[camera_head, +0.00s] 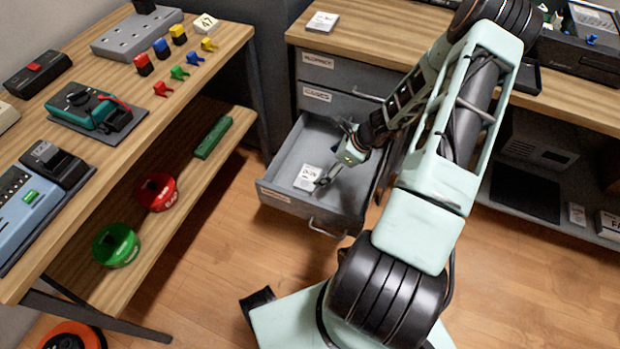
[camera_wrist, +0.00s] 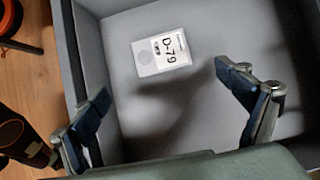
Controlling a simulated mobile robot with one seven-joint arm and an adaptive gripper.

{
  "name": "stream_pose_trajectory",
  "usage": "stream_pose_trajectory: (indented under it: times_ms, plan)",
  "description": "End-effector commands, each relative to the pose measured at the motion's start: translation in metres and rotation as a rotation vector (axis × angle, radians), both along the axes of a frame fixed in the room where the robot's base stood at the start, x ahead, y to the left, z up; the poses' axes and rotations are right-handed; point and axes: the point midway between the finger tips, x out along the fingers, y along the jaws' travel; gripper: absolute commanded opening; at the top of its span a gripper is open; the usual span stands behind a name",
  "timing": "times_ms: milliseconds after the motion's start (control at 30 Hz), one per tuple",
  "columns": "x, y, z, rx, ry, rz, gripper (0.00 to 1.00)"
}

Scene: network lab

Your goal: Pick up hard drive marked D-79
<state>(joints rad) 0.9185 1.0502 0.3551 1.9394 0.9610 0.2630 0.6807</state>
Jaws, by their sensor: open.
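The hard drive marked D-79 (camera_wrist: 161,51) is a flat, pale rectangle with a large printed label. It lies face up on the floor of an open grey drawer (camera_wrist: 120,20). In the head view the drive (camera_head: 308,177) is toward the left part of the open drawer (camera_head: 312,208). My gripper (camera_wrist: 168,108) is open and empty, with its two fingers spread wide over the drawer. In the wrist view the drive lies beyond the fingertips, apart from them. In the head view my gripper (camera_head: 335,168) is just right of the drive, inside the drawer's outline.
Closed labelled drawers (camera_head: 318,62) are above the open one, under a wooden counter. Another small drive-like item (camera_head: 322,21) lies on that counter. The left bench (camera_head: 140,100) carries devices and coloured parts. A lower shelf holds red and green round objects (camera_head: 156,191).

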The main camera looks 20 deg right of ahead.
Motion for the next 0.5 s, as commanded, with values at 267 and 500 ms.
stream_pose_trajectory:
  times_ms: [267, 500]
  plan:
    - [0.015, 0.015, -0.038, -0.001, 0.001, 0.002, 0.93]
    - [0.021, 0.020, -0.051, 0.000, 0.000, 0.003, 0.93]
